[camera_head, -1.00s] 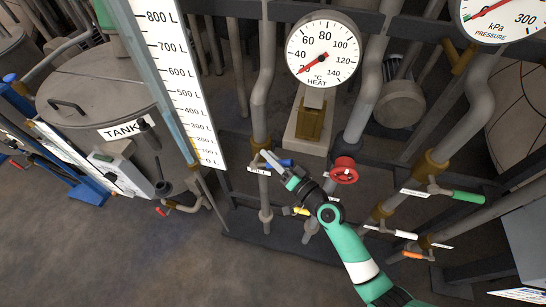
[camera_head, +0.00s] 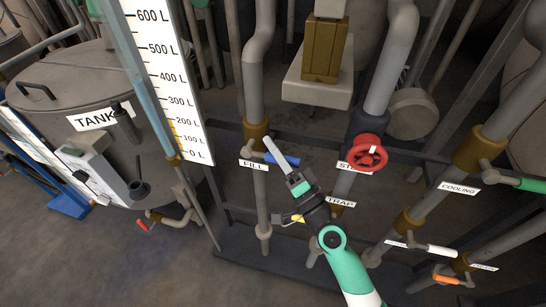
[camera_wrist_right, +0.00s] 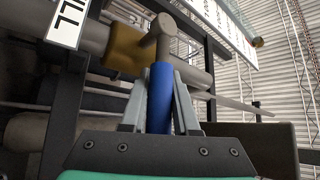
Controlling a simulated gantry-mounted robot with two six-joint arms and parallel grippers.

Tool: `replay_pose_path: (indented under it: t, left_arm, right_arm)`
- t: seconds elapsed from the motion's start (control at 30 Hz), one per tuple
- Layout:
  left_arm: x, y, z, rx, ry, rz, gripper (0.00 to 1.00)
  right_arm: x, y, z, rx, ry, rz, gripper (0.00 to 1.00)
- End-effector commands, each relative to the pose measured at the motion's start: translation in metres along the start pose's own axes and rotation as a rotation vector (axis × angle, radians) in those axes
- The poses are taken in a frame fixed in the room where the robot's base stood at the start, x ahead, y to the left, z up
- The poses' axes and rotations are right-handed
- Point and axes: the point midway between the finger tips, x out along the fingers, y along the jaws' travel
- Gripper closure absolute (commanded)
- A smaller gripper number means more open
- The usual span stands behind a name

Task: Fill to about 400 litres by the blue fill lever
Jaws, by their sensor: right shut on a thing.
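The blue fill lever (camera_head: 284,160) sticks out to the right from the vertical fill pipe, across it, beside the FILL label (camera_head: 254,166). My right gripper (camera_head: 280,154) is at the lever; in the right wrist view its two fingers are shut around the blue handle (camera_wrist_right: 160,96). The head view shows one pale finger over the lever. The level scale (camera_head: 167,70) stands left of the pipe, with a tube along its left side and a yellow stretch near the 100 L mark. The exact liquid level is hard to read. My left gripper is out of view.
A red handwheel (camera_head: 367,154) sits right of the gripper. A yellow handle (camera_head: 298,219) lies below, near my right arm. Green (camera_head: 533,185), white (camera_head: 441,251) and orange (camera_head: 446,279) handles are at the right. The tank (camera_head: 75,90) is at the left.

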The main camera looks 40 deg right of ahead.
Motion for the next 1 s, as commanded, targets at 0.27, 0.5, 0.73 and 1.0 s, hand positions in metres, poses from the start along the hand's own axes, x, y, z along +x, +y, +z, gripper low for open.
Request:
replay_pose_path:
  t: [0.27, 0.5, 0.73, 1.0]
  left_arm:
    - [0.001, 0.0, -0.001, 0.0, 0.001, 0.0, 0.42]
    - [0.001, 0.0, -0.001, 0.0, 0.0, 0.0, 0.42]
    - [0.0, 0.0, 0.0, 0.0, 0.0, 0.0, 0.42]
    - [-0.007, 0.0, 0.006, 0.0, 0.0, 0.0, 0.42]
  right_arm:
    - [-0.001, 0.002, 0.0, 0.007, -0.001, 0.005, 0.7]
    - [0.0, 0.002, 0.0, 0.005, -0.001, 0.005, 0.42]
    - [-0.002, 0.002, 0.0, 0.004, -0.001, 0.004, 0.42]
    - [-0.049, 0.005, 0.002, 0.005, -0.002, 0.007, 0.42]
